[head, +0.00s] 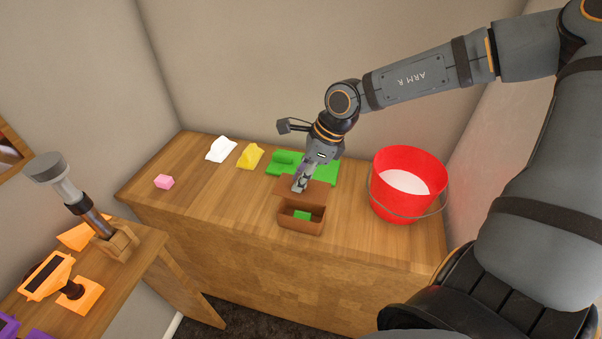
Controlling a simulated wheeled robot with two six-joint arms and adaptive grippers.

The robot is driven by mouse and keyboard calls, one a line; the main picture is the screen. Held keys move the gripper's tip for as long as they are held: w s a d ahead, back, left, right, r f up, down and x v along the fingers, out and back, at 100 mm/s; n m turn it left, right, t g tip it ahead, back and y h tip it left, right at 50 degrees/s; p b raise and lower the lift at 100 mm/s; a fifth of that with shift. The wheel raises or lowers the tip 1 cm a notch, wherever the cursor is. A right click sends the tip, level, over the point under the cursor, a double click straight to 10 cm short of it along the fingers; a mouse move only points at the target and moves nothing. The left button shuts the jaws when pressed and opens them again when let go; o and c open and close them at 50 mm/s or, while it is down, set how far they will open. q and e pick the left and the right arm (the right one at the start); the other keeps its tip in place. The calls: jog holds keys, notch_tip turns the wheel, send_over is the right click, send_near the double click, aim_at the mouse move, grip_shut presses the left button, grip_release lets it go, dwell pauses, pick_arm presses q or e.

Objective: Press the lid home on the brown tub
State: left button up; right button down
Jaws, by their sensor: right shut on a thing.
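The brown tub (303,229) stands open near the front edge of the wooden counter, with a small green block (302,215) inside. The flat brown lid (316,190) is just behind the tub's opening. My right gripper (298,187) points down at the lid and is shut on it. The gripper covers part of the lid, and I cannot tell whether the lid touches the tub's rear rim. The tub's opening is uncovered. My left gripper is not in view.
A green mat-like piece (325,170) lies behind the lid. A red bucket (392,205) with pale contents stands to the right. The counter (215,197) is clear left of the tub.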

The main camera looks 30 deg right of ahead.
aim_at(305, 188)
jog(key=shift+f, duration=0.3)
jog(key=shift+s+f, duration=0.15)
jog(key=shift+f, duration=0.1)
notch_tip(305, 188, down, 4)
jog(key=b, duration=0.3)
jog(key=shift+a, duration=0.1)
jog(key=shift+f+b, duration=0.5)
jog(key=shift+b, duration=0.15)
jog(key=shift+r, duration=0.1)
jog(key=shift+b, duration=0.8)
jog(key=shift+f+b, duration=0.25)
jog(key=shift+b, duration=0.65)
dwell(0.8)
dwell(0.3)
